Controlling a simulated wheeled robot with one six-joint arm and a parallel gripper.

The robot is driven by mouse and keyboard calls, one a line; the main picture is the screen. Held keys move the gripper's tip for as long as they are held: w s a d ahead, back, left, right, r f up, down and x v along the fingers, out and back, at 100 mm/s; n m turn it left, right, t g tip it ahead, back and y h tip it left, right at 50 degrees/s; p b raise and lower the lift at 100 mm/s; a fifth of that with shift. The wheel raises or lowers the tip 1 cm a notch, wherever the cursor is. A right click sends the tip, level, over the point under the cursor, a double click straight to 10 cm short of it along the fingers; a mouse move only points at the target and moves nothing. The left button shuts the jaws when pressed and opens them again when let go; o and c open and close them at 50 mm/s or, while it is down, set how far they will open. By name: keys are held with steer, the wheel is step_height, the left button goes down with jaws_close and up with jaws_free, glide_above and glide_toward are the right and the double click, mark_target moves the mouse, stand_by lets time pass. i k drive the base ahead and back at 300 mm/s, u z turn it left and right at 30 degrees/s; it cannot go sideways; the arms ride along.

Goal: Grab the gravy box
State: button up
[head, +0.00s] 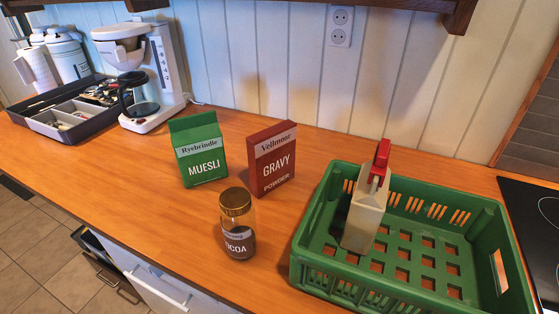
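The gravy box (272,160) is a dark red carton labelled "Vellmoor GRAVY POWDER". It stands upright on the wooden counter (130,196) in the middle of the head view. The green muesli box (199,151) stands a little to its left. The cocoa jar (238,226), with a gold-brown lid, stands in front and slightly left of it. No face of the gravy box turned to the camera is covered. My gripper is not in the head view.
A green crate (309,238) at the right holds a beige container with a red top (365,205). A white coffee maker (145,75) and a dark utensil tray (40,139) stand at the left. A black hob (537,222) is at the far right. The counter's left front is clear.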

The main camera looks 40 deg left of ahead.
mark_target(271, 151)
steer(key=z, duration=0.3)
steer(key=k, duration=1.05)
steer(key=u, duration=1.1)
steer(key=i, duration=1)
steer(key=u, duration=0.05)
